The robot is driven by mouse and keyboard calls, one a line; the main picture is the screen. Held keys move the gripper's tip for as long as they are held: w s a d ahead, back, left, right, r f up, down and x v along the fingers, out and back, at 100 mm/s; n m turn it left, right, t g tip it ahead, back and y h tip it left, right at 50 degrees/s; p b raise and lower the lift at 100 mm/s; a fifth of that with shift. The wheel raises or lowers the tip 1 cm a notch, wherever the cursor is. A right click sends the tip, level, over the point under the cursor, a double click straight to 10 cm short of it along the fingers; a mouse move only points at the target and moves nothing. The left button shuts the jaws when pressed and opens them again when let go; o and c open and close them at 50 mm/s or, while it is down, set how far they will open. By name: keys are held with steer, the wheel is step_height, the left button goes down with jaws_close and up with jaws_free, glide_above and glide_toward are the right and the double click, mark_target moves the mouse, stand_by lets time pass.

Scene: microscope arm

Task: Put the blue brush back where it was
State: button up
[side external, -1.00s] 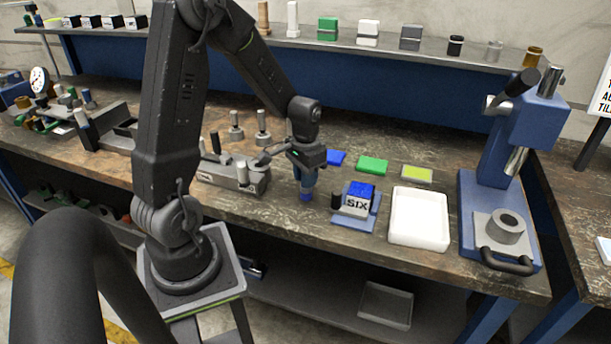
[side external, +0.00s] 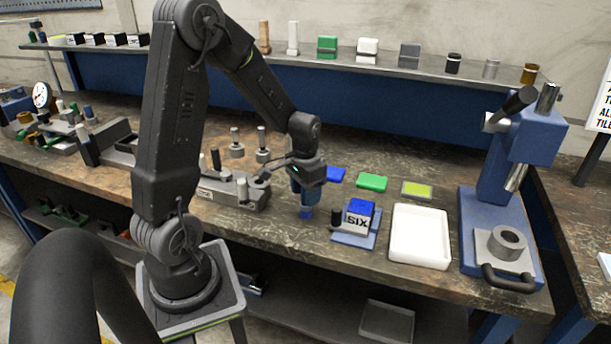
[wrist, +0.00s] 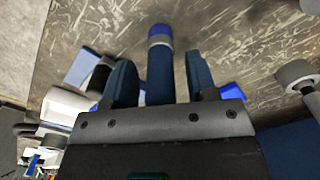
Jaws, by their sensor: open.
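The blue brush (wrist: 160,65) shows between the two fingers of my gripper (wrist: 161,80) in the wrist view, with a pale band near its end. Gaps show on both sides of it, so the fingers are apart from it and open. In the side view my gripper (side external: 307,187) points down over the bench, and the blue end of the brush (side external: 306,212) shows below the fingers at the bench top. Whether that end touches the bench cannot be told. The upper part of the brush is hidden by my gripper.
A white tray (side external: 420,262) and a blue press (side external: 500,215) stand farther right. Blue, green (side external: 372,182) and yellow pads lie behind. A grey fixture (side external: 235,190) is at left.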

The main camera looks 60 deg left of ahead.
step_height(320, 180, up, 11)
steer(key=shift+r, duration=0.1)
steer(key=s+d+r+m+t, duration=0.1)
steer(key=s+d+r+t, duration=0.1)
steer(key=s+d, duration=0.3)
steer(key=s+d+r+m+t, duration=0.1)
steer(key=s+d+r+t, duration=0.2)
steer(key=d, duration=1)
step_height(320, 180, up, 2)
steer(key=s, duration=0.2)
steer(key=shift+s+d+t, duration=0.2)
steer(key=shift+s+t, duration=0.1)
steer(key=shift+s, duration=0.05)
